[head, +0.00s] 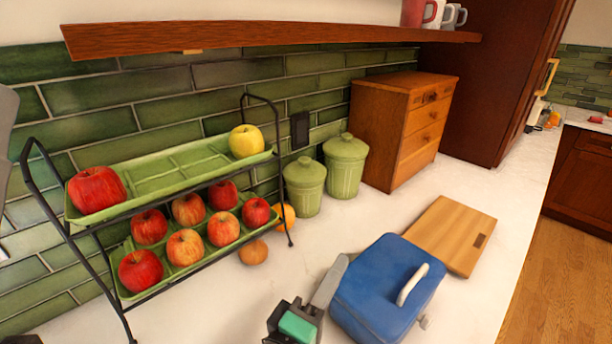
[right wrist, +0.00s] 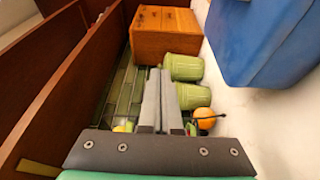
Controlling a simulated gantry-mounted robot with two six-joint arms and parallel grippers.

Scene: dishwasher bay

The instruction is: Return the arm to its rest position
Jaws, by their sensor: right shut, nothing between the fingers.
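My right gripper (head: 330,282) is at the bottom middle of the head view, with its grey finger pointing up and away, close to the left side of the blue box-shaped appliance. In the right wrist view its two grey fingers (right wrist: 161,100) are together with nothing between them. They point toward the green canisters and the wooden drawer box. My left gripper does not show clearly. Only a grey piece is cut off at the left edge of the head view, and I cannot tell what it is.
A two-tier rack (head: 130,300) of apples stands left. Two green canisters (head: 305,190) and a wooden drawer box (head: 385,125) stand at the wall. The blue appliance (head: 375,285) and a cutting board (head: 450,232) are right. A shelf (head: 260,38) overhangs. Counter is clear before the canisters.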

